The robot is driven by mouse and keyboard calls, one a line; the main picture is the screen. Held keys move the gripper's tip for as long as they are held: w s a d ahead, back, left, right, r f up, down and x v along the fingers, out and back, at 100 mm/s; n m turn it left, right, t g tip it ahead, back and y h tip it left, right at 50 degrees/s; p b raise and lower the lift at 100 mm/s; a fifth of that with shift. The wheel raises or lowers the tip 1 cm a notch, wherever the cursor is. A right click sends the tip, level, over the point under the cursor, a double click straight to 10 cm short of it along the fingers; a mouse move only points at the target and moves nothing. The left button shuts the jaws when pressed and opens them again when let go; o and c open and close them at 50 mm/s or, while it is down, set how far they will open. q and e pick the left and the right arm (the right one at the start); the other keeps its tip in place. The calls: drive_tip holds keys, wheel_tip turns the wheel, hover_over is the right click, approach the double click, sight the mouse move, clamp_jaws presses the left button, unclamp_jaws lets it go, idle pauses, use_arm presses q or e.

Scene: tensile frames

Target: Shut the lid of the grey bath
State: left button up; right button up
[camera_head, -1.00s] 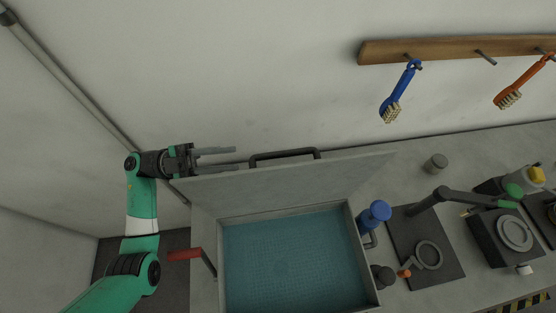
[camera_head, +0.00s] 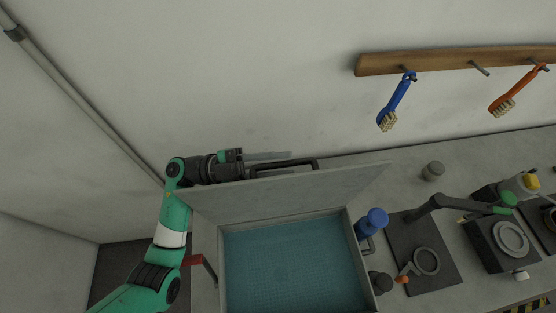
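The grey bath (camera_head: 221,268) stands on the bench, with blue-green liquid or lining inside. Its grey lid (camera_head: 290,195) stands up at the bath's back edge, open. A dark handle (camera_head: 316,164) sits on the lid's top edge. My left gripper (camera_head: 285,157) is at the lid's upper left, its fingers pointing right alongside the handle. One finger shows above and behind the handle, with a gap from it; the other is mostly hidden by the lid and handle. The gripper looks open, and I see no grip on the handle. My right gripper is not in view.
A red-ended lever (camera_head: 193,260) is left of the bath. A blue-topped fitting (camera_head: 376,218) stands close at its right, beside a dark plate with a ring (camera_head: 427,261). Brushes hang from a wooden rail (camera_head: 440,60) on the wall behind. A small grey cylinder (camera_head: 433,171) stands back right.

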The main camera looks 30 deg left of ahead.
use_arm(q)
drive_tip(key=shift+c, duration=0.2)
clamp_jaws()
idle(1.2)
